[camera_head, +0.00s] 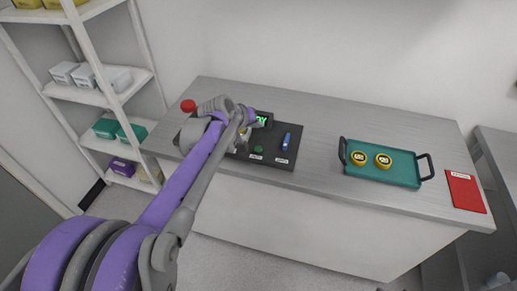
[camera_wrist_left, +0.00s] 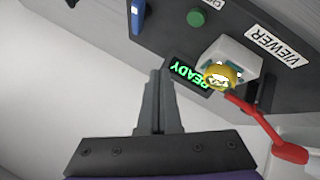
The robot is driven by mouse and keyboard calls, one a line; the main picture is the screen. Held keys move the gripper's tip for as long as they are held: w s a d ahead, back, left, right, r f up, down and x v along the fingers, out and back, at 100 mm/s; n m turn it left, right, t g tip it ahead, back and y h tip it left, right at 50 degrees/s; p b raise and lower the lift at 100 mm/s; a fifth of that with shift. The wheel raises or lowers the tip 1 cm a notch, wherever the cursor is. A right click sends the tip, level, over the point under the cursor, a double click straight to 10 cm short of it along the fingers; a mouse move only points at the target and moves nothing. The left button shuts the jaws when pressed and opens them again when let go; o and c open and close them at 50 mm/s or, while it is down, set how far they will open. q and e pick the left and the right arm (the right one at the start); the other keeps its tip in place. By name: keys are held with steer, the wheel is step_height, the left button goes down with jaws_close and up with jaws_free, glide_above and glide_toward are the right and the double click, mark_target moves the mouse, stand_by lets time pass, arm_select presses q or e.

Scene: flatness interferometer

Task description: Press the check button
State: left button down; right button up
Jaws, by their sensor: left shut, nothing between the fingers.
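A dark instrument panel (camera_head: 270,156) lies on the grey bench. A round green button (camera_head: 258,149) sits near its front edge; it also shows at the top of the wrist view (camera_wrist_left: 195,19), beside a partly cut-off white label. I cannot read that label, so I cannot confirm it is the check button. A display (camera_wrist_left: 190,75) glows green with "READY". My left gripper (camera_wrist_left: 158,72) is shut and empty, its fingertips near the display and apart from the green button. In the head view my left arm covers part of the panel. My right gripper is out of view.
A blue part (camera_head: 286,141) stands right of the button. A teal tray (camera_head: 400,178) holds two yellow pieces; a red card (camera_head: 465,191) lies beyond.

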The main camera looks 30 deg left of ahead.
arm_select(q)
steer(key=b, duration=0.4)
glide_above(257, 150)
step_height(257, 150, down, 7)
steer(key=shift+s+f, duration=0.1)
steer(key=shift+s, duration=0.05)
steer(key=shift+f, duration=0.45)
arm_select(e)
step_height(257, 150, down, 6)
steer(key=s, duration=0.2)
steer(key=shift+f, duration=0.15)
arm_select(q)
steer(key=shift+f+b, duration=0.15)
steer(key=shift+b, duration=0.15)
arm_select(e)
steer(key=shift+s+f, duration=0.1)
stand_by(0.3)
arm_select(q)
steer(key=shift+f, duration=0.25)
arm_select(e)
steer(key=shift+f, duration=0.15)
